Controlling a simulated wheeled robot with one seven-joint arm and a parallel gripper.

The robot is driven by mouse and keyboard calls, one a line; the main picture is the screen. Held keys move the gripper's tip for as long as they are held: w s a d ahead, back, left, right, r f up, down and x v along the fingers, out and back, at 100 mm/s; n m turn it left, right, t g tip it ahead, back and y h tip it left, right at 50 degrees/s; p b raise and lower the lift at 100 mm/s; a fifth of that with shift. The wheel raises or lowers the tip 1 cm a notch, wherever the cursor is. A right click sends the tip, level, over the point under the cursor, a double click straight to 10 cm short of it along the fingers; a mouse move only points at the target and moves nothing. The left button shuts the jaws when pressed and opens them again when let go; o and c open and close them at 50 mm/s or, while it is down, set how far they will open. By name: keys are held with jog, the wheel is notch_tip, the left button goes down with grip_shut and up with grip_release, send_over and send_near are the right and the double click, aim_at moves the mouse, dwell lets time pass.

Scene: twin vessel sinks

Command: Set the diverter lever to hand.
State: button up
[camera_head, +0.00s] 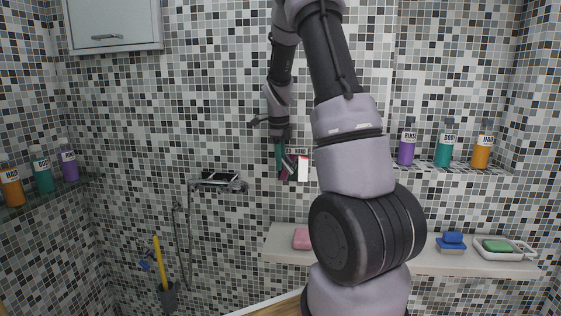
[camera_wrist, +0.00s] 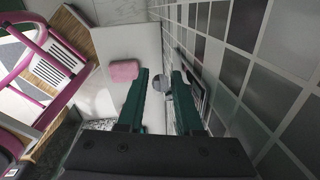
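My gripper (camera_head: 281,172) is in front of the tiled back wall, pointing down, beside a small wall fitting with a white and red plate (camera_head: 303,168). In the wrist view my gripper (camera_wrist: 160,78) has its two teal fingers apart. A grey round knob (camera_wrist: 162,84), which may be the end of the diverter lever, shows in the gap between the fingertips. I cannot tell whether a finger touches it. A dark plate (camera_wrist: 198,92) lies on the wall behind the right finger. The lever's setting cannot be read; my gripper partly covers the fitting.
A ledge (camera_head: 284,243) below carries a pink soap (camera_head: 302,238), a blue soap (camera_head: 452,238) and a green soap (camera_head: 497,245). A shower mixer (camera_head: 218,182) with hose is on the wall to the left. Bottles stand on side shelves. A cabinet (camera_head: 113,24) hangs upper left.

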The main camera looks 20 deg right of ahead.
grip_shut()
dwell(1.4)
